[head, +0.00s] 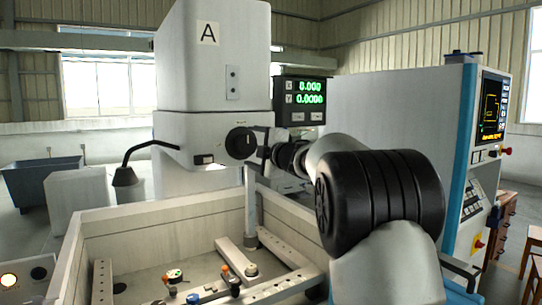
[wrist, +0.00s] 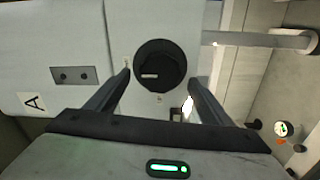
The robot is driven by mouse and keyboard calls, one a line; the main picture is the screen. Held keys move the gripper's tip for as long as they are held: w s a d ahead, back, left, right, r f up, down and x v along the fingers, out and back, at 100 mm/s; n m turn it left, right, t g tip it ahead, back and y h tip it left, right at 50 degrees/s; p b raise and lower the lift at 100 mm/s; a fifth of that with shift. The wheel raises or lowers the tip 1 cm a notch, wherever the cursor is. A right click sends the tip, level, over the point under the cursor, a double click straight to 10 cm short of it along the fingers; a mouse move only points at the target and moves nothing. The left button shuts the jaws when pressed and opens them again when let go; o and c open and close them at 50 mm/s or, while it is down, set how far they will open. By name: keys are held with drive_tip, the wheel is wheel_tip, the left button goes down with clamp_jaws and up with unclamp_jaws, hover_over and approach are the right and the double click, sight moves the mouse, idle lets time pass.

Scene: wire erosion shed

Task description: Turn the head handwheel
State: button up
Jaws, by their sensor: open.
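The head handwheel is a round black knob (head: 240,143) on the front of the white machine head (head: 190,128). In the wrist view the handwheel (wrist: 160,65) shows a pale mark at its lower left, and small marks sit on the panel around it. My gripper (head: 261,145) is just right of the handwheel in the head view. In the wrist view my gripper (wrist: 158,82) is open, with one finger toward each side of the handwheel. The fingers look apart from it; whether either touches it I cannot tell. Nothing is held.
Below the head is an open tank (head: 90,226) with clamp bars (head: 285,248) and small fittings. A vertical column (head: 251,205) hangs beneath the head. A display (head: 300,98) stands behind my arm. A lamp (head: 125,177) on a bent arm is at left; a control cabinet (head: 400,110) is at right.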

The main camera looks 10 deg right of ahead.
drive_tip(key=b+v, duration=0.2)
drive_tip(key=v, duration=1.2)
drive_tip(key=shift+s, duration=0.35)
drive_tip(key=shift+d, duration=0.1)
